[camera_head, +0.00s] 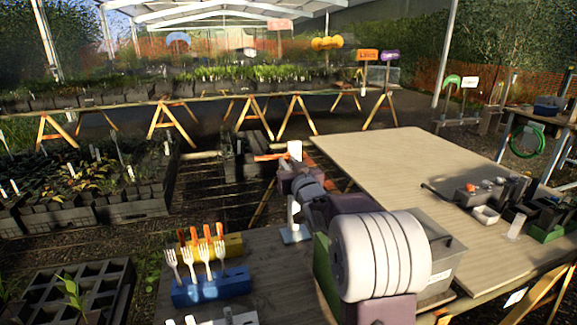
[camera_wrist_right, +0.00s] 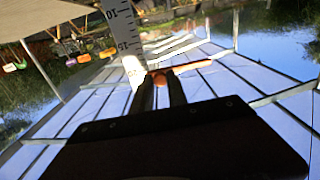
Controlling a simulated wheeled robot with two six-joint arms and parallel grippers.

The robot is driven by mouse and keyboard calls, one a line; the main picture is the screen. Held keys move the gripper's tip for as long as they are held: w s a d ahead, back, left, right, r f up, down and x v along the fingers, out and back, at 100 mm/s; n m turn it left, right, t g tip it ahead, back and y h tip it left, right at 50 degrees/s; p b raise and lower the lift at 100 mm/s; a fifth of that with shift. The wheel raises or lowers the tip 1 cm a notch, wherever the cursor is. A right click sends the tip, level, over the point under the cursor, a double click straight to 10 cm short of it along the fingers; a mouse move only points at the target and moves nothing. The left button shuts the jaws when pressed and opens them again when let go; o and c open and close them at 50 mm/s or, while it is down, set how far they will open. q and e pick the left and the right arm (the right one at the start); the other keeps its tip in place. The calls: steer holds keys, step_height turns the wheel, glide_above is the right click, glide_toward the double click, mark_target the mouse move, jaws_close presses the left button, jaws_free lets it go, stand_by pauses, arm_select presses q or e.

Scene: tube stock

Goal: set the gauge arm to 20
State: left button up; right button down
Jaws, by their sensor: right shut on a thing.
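The gauge shows in the head view as a white upright plate (camera_head: 295,150) with a pale post and base (camera_head: 295,235), left of the table. Its orange arm (camera_head: 268,157) sticks out to the left near the top. In the right wrist view the gauge scale (camera_wrist_right: 122,35) appears upside down with 10 and 15 readable. My right gripper (camera_wrist_right: 160,82) is shut on the arm's orange knob. My left gripper is not in view.
A blue block (camera_head: 210,288) with white forks and a yellow block (camera_head: 232,245) with orange-handled tools stand left of my right arm. The large wooden table (camera_head: 390,165) is clear in its middle; a small tray (camera_head: 486,214) and dark containers stand at its right.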

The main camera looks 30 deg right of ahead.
steer(key=c, duration=1.3)
jaws_free()
steer(key=v, duration=0.9)
steer(key=shift+s+f, duration=0.1)
